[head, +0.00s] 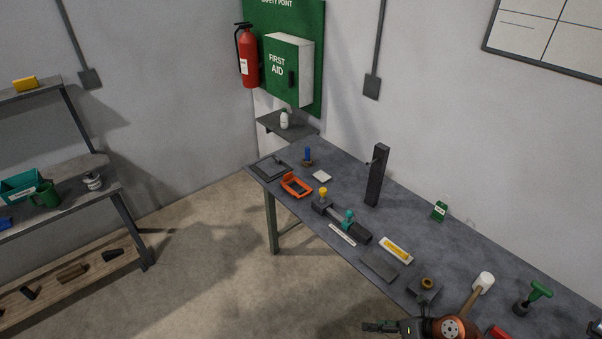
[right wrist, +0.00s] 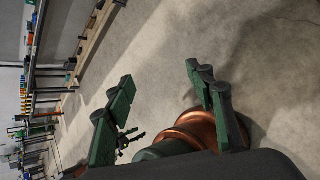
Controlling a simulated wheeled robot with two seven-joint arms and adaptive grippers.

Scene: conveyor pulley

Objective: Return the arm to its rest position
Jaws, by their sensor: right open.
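My right arm, with an orange joint, comes in at the bottom of the head view. Its dark gripper (head: 380,327) points left, over or just in front of the workbench's near edge; which of the two I cannot tell. In the right wrist view the two green-black fingers of this gripper (right wrist: 158,88) are spread wide with nothing between them, and bare floor shows behind. My left gripper is in neither view.
The grey workbench (head: 440,248) runs along the wall with several tools, including a white-headed mallet (head: 483,283), a ring on a block (head: 427,284) and a dark upright post (head: 376,177). A shelf rack (head: 122,215) stands left. The floor (head: 210,240) between is clear.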

